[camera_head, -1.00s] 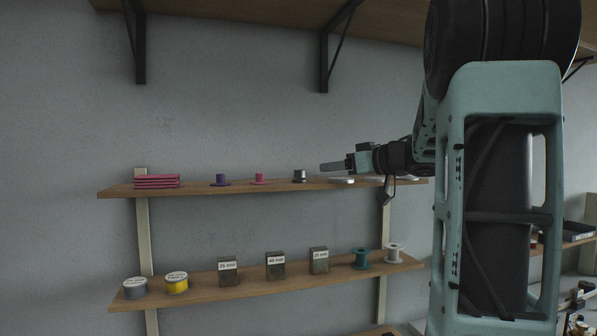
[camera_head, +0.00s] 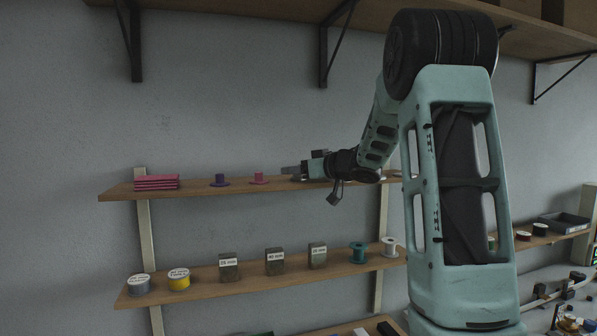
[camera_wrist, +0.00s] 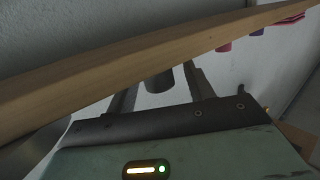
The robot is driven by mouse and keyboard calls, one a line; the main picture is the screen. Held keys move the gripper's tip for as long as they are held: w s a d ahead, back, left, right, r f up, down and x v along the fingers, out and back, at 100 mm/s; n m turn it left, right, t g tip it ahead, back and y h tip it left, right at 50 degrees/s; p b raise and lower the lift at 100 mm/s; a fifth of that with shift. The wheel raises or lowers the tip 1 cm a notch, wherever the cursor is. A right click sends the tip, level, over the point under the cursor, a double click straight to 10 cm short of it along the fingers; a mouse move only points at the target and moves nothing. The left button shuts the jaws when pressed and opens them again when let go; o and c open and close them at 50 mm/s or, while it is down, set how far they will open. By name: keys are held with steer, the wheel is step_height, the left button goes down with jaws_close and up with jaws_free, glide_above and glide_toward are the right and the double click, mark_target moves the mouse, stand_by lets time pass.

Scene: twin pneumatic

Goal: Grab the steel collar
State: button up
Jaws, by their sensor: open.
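The steel collar shows in the wrist view as a dark grey cylinder (camera_wrist: 160,80) at the shelf edge. It appears between the two fingers of my gripper (camera_wrist: 160,92), with the fingers apart on either side of it. I cannot tell whether either finger touches it. In the head view my gripper (camera_head: 291,170) is at the upper shelf, reaching in from the right, and it hides the collar there.
The upper shelf (camera_head: 200,190) also holds a pink collar (camera_head: 258,179), a purple collar (camera_head: 220,181) and a pink stack (camera_head: 156,182), all left of my gripper. The lower shelf (camera_head: 220,289) holds spools and labelled blocks. A top shelf (camera_head: 240,8) hangs above.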

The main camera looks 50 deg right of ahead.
steer(key=c, duration=1)
steer(key=shift+c, duration=0.6)
steer(key=shift+r, duration=0.15)
